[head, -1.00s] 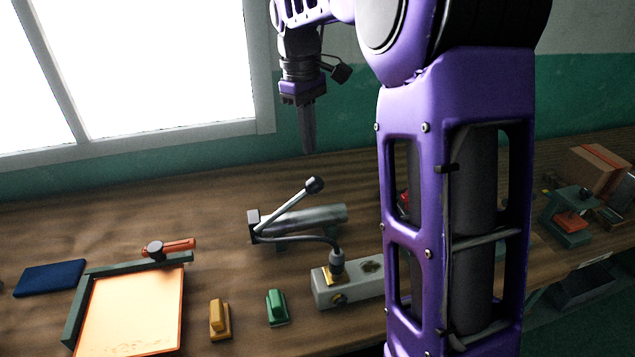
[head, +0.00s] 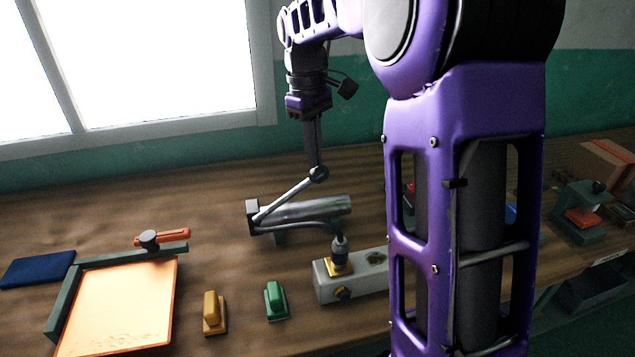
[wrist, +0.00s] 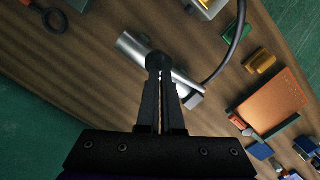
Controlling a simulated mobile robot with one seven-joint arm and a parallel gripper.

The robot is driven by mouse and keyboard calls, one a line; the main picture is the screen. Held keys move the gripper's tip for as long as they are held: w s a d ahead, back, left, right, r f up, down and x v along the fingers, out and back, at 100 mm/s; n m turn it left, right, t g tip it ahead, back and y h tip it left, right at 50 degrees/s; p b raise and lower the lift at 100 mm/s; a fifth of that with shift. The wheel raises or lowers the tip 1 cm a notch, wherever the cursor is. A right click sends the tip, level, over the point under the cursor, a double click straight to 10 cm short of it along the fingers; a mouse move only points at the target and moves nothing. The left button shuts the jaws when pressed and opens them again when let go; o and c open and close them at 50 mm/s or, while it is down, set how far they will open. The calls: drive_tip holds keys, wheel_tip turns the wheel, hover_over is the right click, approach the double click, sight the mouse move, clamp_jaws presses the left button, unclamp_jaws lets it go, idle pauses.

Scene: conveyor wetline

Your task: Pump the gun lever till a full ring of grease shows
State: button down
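The grease gun (head: 310,210) lies on the bench, a grey cylinder with a dark end block. Its lever (head: 285,200) slants up from that end to a dark round knob (head: 319,173). The knob also shows in the wrist view (wrist: 157,61), at my fingertips. My gripper (head: 315,164) points down with its fingers close together, tips at the top of the knob; they look shut, with only a narrow slit between them. A hose runs from the gun to a coupler (head: 339,244) on a pale block (head: 325,290) with a brass-coloured base. No grease ring can be made out.
An orange tray (head: 120,300) with a green frame, a yellow block (head: 214,315) and a green block (head: 276,301) stand front left. A blue pad (head: 38,269) lies far left. A green stand (head: 580,220) is at right. My arm hides part of the bench.

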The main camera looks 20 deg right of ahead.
drive_tip(key=shift+f, duration=0.25)
drive_tip(key=shift+f+b, duration=1.1)
drive_tip(key=shift+f, duration=1.15)
drive_tip(key=shift+r, duration=0.15)
drive_tip(key=shift+w+a+r+p, duration=0.15)
drive_tip(key=shift+a+r+p, duration=0.05)
drive_tip(key=shift+p, duration=0.35)
drive_tip(key=w+a+p, duration=0.1)
drive_tip(key=w+p, duration=0.1)
wheel_tip(320, 180, up, 18)
drive_tip(key=p, duration=0.4)
hover_over(314, 172)
drive_tip(key=w+a, duration=0.2)
drive_tip(key=w, duration=0.3)
drive_tip(key=shift+w+a+f, duration=0.1)
drive_tip(key=shift+a, duration=0.1)
drive_tip(key=shift+w, duration=0.1)
